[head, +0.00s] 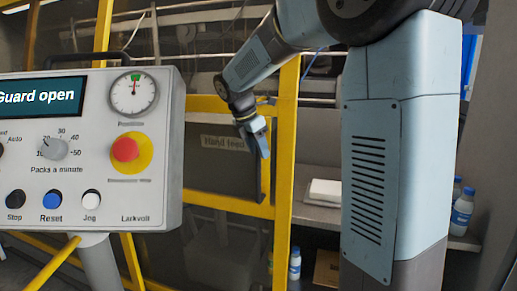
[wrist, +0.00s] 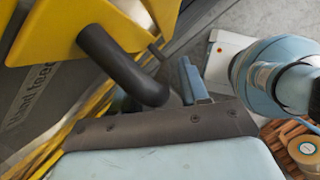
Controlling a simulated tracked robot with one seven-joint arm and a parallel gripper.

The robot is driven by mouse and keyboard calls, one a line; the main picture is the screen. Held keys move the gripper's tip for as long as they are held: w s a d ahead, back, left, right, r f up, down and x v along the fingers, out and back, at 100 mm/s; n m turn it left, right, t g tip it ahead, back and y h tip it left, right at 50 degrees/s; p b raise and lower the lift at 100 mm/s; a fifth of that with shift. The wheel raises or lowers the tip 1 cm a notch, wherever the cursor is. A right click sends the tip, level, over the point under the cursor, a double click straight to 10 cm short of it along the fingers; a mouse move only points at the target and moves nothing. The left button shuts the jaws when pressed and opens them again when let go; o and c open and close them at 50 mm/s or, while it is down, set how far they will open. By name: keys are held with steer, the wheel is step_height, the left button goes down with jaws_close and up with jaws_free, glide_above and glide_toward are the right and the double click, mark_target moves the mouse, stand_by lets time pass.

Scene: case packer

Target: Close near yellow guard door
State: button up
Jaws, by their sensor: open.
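The yellow guard door (head: 229,203) stands left of my arm in the head view, behind the control panel. Its yellow frame and dark handle (wrist: 117,62) fill the upper left of the wrist view. In the head view the dark handle (head: 265,182) runs down the door's right edge. My gripper (head: 257,143) is open at the upper part of this handle. In the wrist view a blue finger (wrist: 193,82) shows right of the handle's lower end; the other finger is hidden. I cannot tell whether the handle lies between the fingers or touches them.
A control panel (head: 60,190) reading "Guard open" stands at the near left. A shelf (head: 320,216) behind the door holds a white stack (head: 324,191). Bottles (head: 462,212) stand at the right. A wooden crate (wrist: 299,152) with a tape roll is lower right in the wrist view.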

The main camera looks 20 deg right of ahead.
steer(key=shift+c, duration=0.2)
jaws_close()
stand_by(0.5)
